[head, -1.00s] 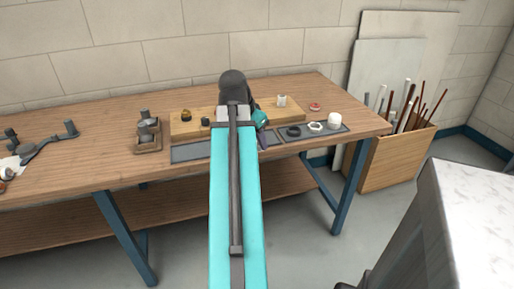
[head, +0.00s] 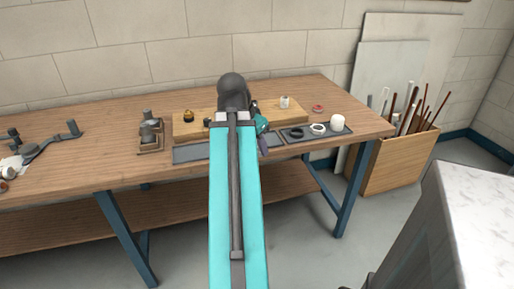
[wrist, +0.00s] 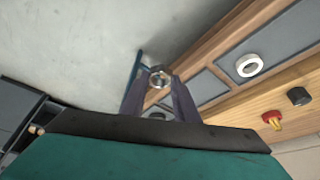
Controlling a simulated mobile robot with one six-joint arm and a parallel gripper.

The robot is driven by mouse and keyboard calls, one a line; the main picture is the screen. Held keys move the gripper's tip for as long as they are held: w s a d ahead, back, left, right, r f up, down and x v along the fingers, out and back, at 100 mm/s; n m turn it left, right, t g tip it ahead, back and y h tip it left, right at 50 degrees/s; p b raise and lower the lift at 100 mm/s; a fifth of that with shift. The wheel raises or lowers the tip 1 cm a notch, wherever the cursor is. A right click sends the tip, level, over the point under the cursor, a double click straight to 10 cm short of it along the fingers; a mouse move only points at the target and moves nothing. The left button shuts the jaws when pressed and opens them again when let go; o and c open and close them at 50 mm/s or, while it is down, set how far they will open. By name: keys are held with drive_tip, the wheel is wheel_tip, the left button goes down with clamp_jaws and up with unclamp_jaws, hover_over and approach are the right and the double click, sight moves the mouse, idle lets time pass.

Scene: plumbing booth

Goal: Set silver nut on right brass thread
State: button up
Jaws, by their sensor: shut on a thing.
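In the wrist view my gripper (wrist: 159,84) is shut on the silver nut (wrist: 160,76), a small bright ring held at the fingertips. A brass fitting with a dark part (head: 188,115) stands on the left of the wooden board (head: 235,112). A red-and-yellow fitting (wrist: 273,119) stands on the board in the wrist view; I cannot tell whether it is the right brass thread. The nut appears apart from it.
A dark cylinder (wrist: 299,96) is on the board. A white ring (wrist: 249,65) lies on a grey mat. The right-hand mat holds a black ring (head: 296,133), another white ring (head: 318,129) and a white cylinder (head: 337,122). A red ring (head: 318,108) lies behind.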

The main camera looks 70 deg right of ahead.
drive_tip(key=shift+w+a, duration=0.1)
drive_tip(key=shift+w, duration=0.45)
drive_tip(key=w+a+f+n+t, duration=0.15)
drive_tip(key=w+a+n, duration=0.55)
drive_tip(key=w, duration=0.8)
drive_tip(key=w+a+n+t, duration=0.2)
drive_tip(key=w+a+n, duration=0.2)
drive_tip(key=w+a, duration=0.8)
drive_tip(key=w+a+n+t+y, duration=0.1)
drive_tip(key=w+a+n, duration=0.2)
drive_tip(key=w+a, duration=0.3)
drive_tip(key=w+a+f+n+y, duration=0.1)
drive_tip(key=w+a+n, duration=0.3)
drive_tip(key=a, duration=1.1)
drive_tip(key=w+a+n+t+y, duration=0.1)
drive_tip(key=w+a+n, duration=0.3)
drive_tip(key=w+a, duration=0.4)
drive_tip(key=a+y, duration=0.1)
drive_tip(key=a, duration=0.2)
drive_tip(key=shift+w+a+f+t, duration=0.2)
drive_tip(key=shift+a+t, duration=0.15)
drive_tip(key=shift+a, duration=0.1)
